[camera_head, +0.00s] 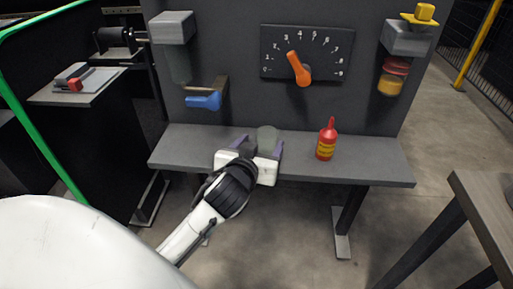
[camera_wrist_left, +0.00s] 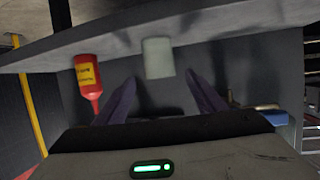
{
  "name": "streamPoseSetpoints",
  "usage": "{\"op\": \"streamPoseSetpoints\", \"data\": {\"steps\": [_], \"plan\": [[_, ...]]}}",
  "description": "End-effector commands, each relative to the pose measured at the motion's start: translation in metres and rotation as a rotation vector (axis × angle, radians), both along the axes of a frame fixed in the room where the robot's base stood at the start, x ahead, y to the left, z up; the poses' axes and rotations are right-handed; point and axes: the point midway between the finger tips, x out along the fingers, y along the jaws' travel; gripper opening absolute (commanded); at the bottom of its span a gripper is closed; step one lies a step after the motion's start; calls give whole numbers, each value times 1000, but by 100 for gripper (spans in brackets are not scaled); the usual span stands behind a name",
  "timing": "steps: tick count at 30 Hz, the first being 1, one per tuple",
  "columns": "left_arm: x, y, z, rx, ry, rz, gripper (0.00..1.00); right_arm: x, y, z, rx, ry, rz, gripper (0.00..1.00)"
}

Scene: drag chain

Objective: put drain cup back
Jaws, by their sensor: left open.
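A small grey-green cup (camera_head: 267,138), which looks like the drain cup, stands on the grey shelf (camera_head: 350,168) against the dark back panel. My left gripper (camera_head: 260,145) is open, with its dark purple fingers to either side of the cup in the head view. In the left wrist view, which is turned over, the cup (camera_wrist_left: 158,58) shows between and just beyond the fingertips (camera_wrist_left: 161,80). I cannot tell whether a finger touches it. A grey block (camera_head: 172,27) with a dim grey cylinder under it is on the panel's upper left. My right gripper is not in view.
A red bottle with a yellow label (camera_head: 326,143) stands right of the cup. A blue-handled lever (camera_head: 204,101) juts out at left. A dial with an orange pointer (camera_head: 299,69) and a yellow-topped unit (camera_head: 407,38) are on the panel. A table (camera_head: 485,205) is at right.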

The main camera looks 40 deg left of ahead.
Motion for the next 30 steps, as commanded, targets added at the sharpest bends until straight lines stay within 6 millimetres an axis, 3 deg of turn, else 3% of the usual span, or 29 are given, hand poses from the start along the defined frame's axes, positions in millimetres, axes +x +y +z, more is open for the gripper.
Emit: {"op": "streamPoseSetpoints", "data": {"steps": [4,11,14,16,18,22,24,27,30], "plan": [[-25,-10,9,-2,1,-1,64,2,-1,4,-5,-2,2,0],[-44,-21,9,1,18,-17,64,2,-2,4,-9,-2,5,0],[-55,-42,-28,6,94,-106,64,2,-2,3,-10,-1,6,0],[-71,-67,-69,3,175,-211,64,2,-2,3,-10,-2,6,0],[-96,-96,-114,-12,257,-328,64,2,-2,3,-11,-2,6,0],[-152,-142,-178,-62,359,-502,64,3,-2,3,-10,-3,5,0],[-179,-159,-200,-89,391,-563,64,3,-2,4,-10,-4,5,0],[-204,-173,-217,-116,415,-612,64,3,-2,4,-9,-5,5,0],[-213,-178,-223,-125,421,-629,64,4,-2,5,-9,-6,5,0]]}}
